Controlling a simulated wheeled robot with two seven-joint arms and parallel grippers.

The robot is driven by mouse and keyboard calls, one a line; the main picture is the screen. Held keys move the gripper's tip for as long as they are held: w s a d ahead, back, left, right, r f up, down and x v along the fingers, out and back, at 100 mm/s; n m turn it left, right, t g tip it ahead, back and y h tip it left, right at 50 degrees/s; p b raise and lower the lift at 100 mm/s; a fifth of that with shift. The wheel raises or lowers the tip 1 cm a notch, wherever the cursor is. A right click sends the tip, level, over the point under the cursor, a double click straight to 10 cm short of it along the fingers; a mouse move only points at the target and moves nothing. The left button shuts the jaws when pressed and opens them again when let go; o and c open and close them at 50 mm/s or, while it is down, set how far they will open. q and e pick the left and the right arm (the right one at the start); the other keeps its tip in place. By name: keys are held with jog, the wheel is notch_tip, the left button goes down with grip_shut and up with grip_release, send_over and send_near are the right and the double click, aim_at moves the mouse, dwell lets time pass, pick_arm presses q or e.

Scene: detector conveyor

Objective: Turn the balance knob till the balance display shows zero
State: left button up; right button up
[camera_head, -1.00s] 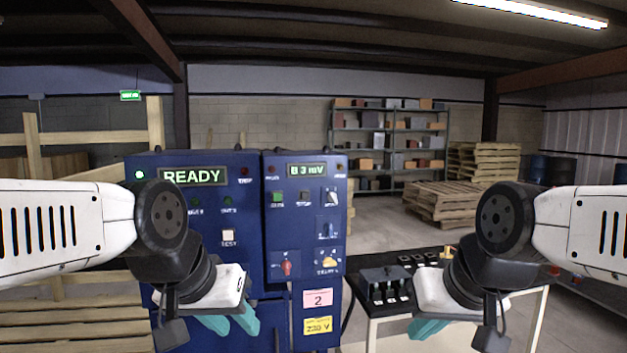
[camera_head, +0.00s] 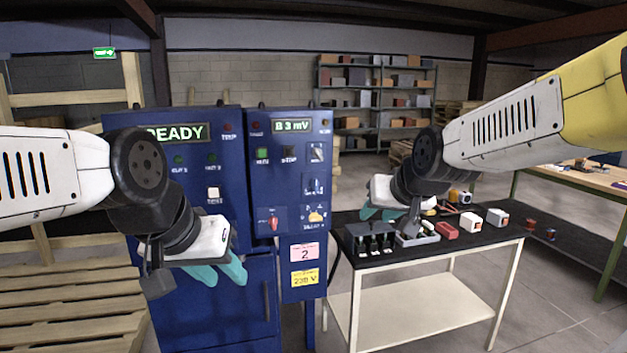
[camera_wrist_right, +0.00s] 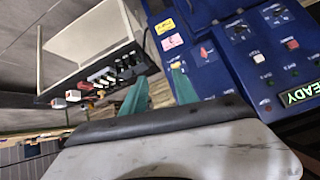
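The balance display (camera_head: 292,126) at the top of the blue cabinet's right panel reads "B 3 mV". Below it on that panel are a black-and-white switch (camera_head: 316,152), a blue control (camera_head: 313,186), a red knob (camera_head: 273,222) and a yellow knob (camera_head: 315,215). Their labels are too small to read, so I cannot tell which is the balance knob. My right gripper (camera_head: 377,214) is open and empty, right of the panel; its parted teal fingers (camera_wrist_right: 160,78) show in the right wrist view. My left gripper (camera_head: 222,274) is open and empty before the cabinet's lower part.
A "READY" display (camera_head: 178,133) is on the cabinet's left panel. Wooden pallets (camera_head: 70,310) lie at left.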

jog(key=w+a+f+t, duration=0.1)
jog(key=w+a+t, duration=0.1)
jog(key=w, duration=0.8)
jog(key=w+a+f+t, duration=0.1)
jog(key=w+t, duration=0.1)
jog(key=w, duration=0.8)
jog(key=n+t+y, duration=0.2)
jog(key=t, duration=0.2)
send_near(317, 186)
jog(key=w, duration=0.1)
jog(key=x, duration=0.8)
jog(key=shift+w+a, duration=0.1)
jog(key=shift+a, duration=0.2)
grip_shut()
